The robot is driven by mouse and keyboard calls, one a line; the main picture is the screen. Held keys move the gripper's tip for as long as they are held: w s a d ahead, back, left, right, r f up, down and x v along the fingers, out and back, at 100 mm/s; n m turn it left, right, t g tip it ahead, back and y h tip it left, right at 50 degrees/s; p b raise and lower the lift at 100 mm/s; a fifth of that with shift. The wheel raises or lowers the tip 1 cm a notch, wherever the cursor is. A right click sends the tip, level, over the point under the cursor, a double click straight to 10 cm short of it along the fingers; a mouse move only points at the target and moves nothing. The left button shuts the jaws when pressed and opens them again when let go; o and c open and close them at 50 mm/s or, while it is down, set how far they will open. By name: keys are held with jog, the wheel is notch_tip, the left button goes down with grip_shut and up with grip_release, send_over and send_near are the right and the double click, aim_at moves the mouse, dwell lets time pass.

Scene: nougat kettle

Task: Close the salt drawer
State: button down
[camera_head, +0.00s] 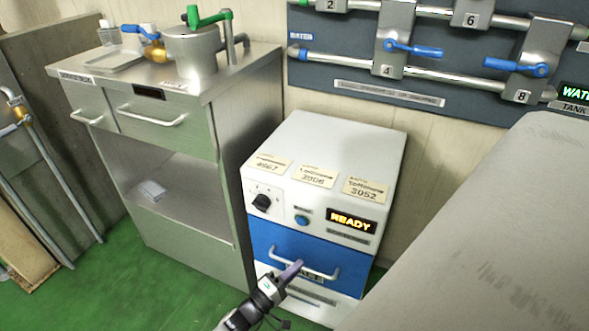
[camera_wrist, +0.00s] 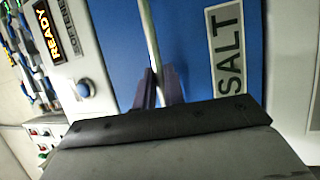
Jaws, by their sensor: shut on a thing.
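The salt drawer (camera_head: 275,238) is the blue front low on the white machine, with a pale bar handle (camera_head: 318,272) across it. In the wrist view the blue front (camera_wrist: 195,45) fills the middle, with a "SALT" label (camera_wrist: 228,50) to the right of the handle bar (camera_wrist: 148,35). My gripper (camera_head: 292,269) is at the left part of the handle. In the wrist view its two dark fingers (camera_wrist: 158,88) are shut on the bar, one on each side. The drawer front looks about flush with the machine; a small gap cannot be ruled out.
The white machine (camera_head: 330,150) has a knob (camera_head: 261,202), a blue button (camera_head: 301,220) and a lit "READY" display (camera_head: 352,222). A steel cabinet (camera_head: 190,190) stands to the left. A large grey surface (camera_head: 500,220) fills the right side. Green floor (camera_head: 160,295) is clear at lower left.

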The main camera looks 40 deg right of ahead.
jog(key=shift+w, duration=0.2)
jog(key=c, duration=1.5)
grip_release()
jog(key=shift+d, duration=0.2)
jog(key=shift+s, duration=0.1)
jog(key=shift+a, duration=0.1)
jog(key=a+f, duration=0.2)
jog(key=a, duration=1.1)
jog(key=shift+a+f+p, duration=0.2)
jog(key=shift+a+p, duration=0.05)
jog(key=shift+p, duration=0.15)
